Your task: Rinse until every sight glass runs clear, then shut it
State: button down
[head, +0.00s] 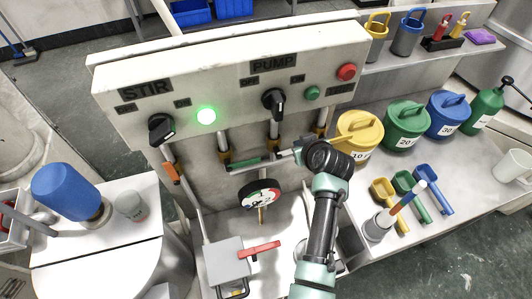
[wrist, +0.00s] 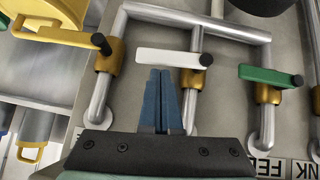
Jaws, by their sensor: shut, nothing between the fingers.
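My gripper (head: 300,152) is in front of the pipes under the control panel. In the wrist view its bluish fingers (wrist: 160,84) are together and empty, close beside the white valve handle (wrist: 168,58). The green valve handle (wrist: 265,74) is to the right, the yellow one (wrist: 60,36) to the left. All three lie across their pipes. The green handle also shows in the head view (head: 245,163), as does an orange lever (head: 172,172) further left. A round dial (head: 260,194) hangs below. I cannot make out any sight glass or its colour.
The panel has a STIR knob (head: 161,129), a PUMP knob (head: 274,103), a lit green lamp (head: 206,115) and a red button (head: 347,72). A red-handled grey box (head: 230,262) stands below. Lidded buckets (head: 403,128) and scoops (head: 411,190) stand on the right bench.

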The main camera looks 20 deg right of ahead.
jog(key=shift+d+f, duration=0.15)
jog(key=shift+f, duration=0.15)
jog(key=shift+s, duration=0.15)
jog(key=s+r, duration=0.7)
jog(key=r, duration=0.4)
jog(key=shift+p, duration=0.35)
